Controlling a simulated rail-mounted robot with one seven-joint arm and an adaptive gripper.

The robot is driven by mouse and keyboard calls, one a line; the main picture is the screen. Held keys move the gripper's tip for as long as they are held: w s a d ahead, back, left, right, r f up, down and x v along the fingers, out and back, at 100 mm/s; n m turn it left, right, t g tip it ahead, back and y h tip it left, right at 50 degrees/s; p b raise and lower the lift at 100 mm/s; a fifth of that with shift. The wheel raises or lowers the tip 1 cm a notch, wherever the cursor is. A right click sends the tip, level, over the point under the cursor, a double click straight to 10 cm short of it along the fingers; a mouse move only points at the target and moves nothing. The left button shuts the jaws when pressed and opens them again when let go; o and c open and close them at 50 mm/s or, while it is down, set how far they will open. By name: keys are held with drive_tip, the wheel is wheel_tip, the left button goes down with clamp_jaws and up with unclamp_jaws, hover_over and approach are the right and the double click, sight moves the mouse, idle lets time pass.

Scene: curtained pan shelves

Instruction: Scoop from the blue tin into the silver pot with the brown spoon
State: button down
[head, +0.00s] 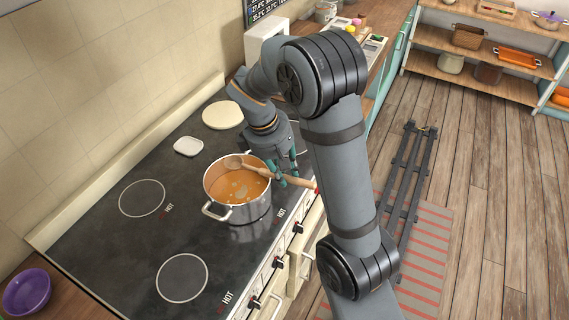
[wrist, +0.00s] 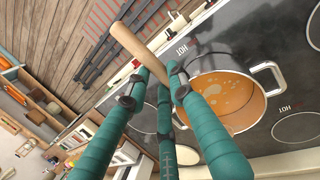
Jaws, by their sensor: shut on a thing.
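The silver pot (head: 250,212) stands on the black stove top and holds orange-brown liquid with pale bits. It also shows at the right of the wrist view (wrist: 262,105). My gripper (head: 285,174), with teal fingers, is just right of the pot, shut on the handle of the brown wooden spoon (head: 300,183). The spoon slants across the pot's rim, its bowl end over or in the liquid. In the wrist view the spoon's handle (wrist: 138,50) sticks out past my fingertips (wrist: 160,78). I cannot make out a blue tin in either view.
A white round board (head: 222,115) and a small white dish (head: 188,146) lie behind the pot. A purple bowl (head: 26,292) sits at the lower left. Stove knobs (head: 278,262) line the front edge. Shelves with pans (head: 490,45) stand at the back right.

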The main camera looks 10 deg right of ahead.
drive_tip(key=shift+w+d+r+g+y+p, duration=0.2)
drive_tip(key=shift+r+g+y+p, duration=0.4)
drive_tip(key=shift+p, duration=1.6)
drive_tip(key=shift+f+g+p, duration=0.15)
drive_tip(key=shift+g+p, duration=0.15)
drive_tip(key=shift+p, duration=0.2)
drive_tip(key=shift+f, duration=0.1)
